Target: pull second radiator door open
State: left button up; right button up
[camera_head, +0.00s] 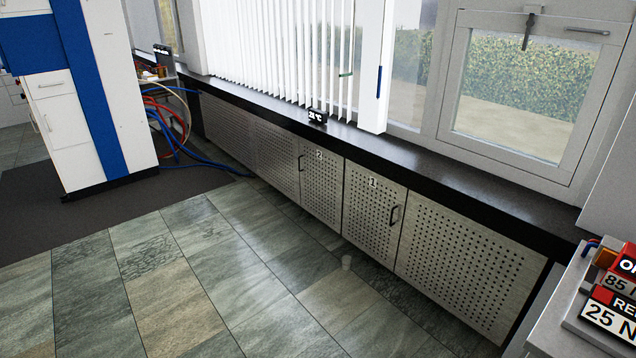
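The second radiator door (321,183), marked 2, is a perforated metal panel under the dark window sill. It looks shut, flush with the panels beside it. Its dark handle (300,163) is on its left edge. The first door (371,210), marked 1, is to its right and also looks shut, with a dark handle (394,214) on its right edge. Neither of my grippers shows in the head view.
A machine with labels (612,310) is at the right edge.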

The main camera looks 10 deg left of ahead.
aim_at(321, 170)
jog(key=i+j+u, duration=0.3)
jog(key=i, duration=0.3)
jog(key=i+u, duration=0.3)
jog(key=i, duration=0.3)
